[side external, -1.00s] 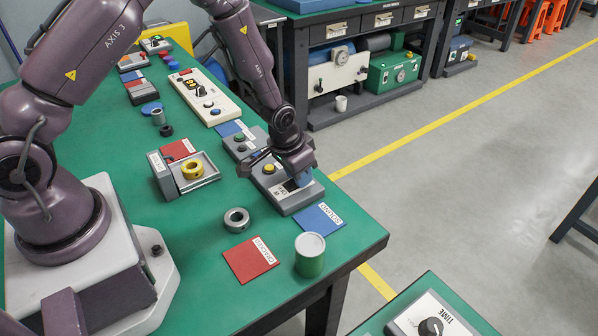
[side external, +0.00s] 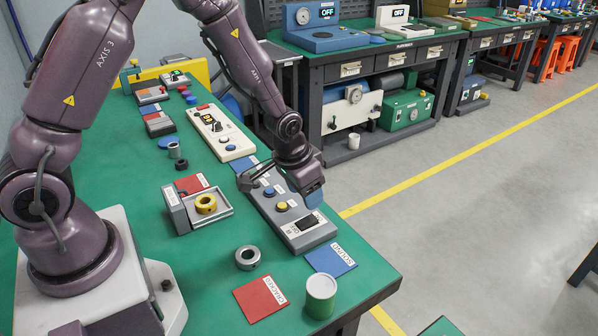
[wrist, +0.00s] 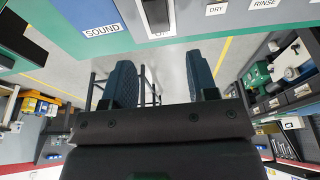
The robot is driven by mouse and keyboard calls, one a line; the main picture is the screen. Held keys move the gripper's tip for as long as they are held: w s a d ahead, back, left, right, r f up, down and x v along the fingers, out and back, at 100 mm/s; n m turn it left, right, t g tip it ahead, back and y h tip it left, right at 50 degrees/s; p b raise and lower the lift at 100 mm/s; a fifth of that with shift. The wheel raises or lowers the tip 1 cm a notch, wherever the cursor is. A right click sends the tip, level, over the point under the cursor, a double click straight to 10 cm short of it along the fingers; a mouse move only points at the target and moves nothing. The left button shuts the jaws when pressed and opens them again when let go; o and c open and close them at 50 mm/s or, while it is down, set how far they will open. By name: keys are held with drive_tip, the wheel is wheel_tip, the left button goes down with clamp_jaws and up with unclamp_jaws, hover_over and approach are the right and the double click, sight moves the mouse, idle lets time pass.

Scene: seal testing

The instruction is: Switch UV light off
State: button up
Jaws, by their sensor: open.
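A long grey control box (side external: 290,215) lies near the table's right edge. It has a blue button (side external: 269,191), a yellow button (side external: 282,206) and a black switch (side external: 307,222) at its near end. No UV label is legible, so I cannot tell which control is the UV light's. My gripper (side external: 281,190) is above the box, open and empty, with nothing between its fingers. In the wrist view my gripper's fingers (wrist: 162,83) stand wide apart, and a dark switch (wrist: 156,14) on the box shows at the top, beyond the fingertips.
A blue card (side external: 330,258), a red card (side external: 260,298), a green canister (side external: 320,295) and a grey ring (side external: 248,257) lie close by. A grey tray (side external: 222,212) holds a yellow ring (side external: 205,203). A cream control panel (side external: 221,135) stands farther back.

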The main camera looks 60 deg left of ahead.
drive_tip(key=v, duration=0.6)
drive_tip(key=s+d+r+t, duration=0.1)
drive_tip(key=s+r+t, duration=0.1)
drive_tip(key=s+r, duration=1.6)
drive_tip(key=shift+s+d+r+t, duration=0.25)
drive_tip(key=shift+r+t, duration=0.05)
drive_tip(key=shift+r, duration=0.45)
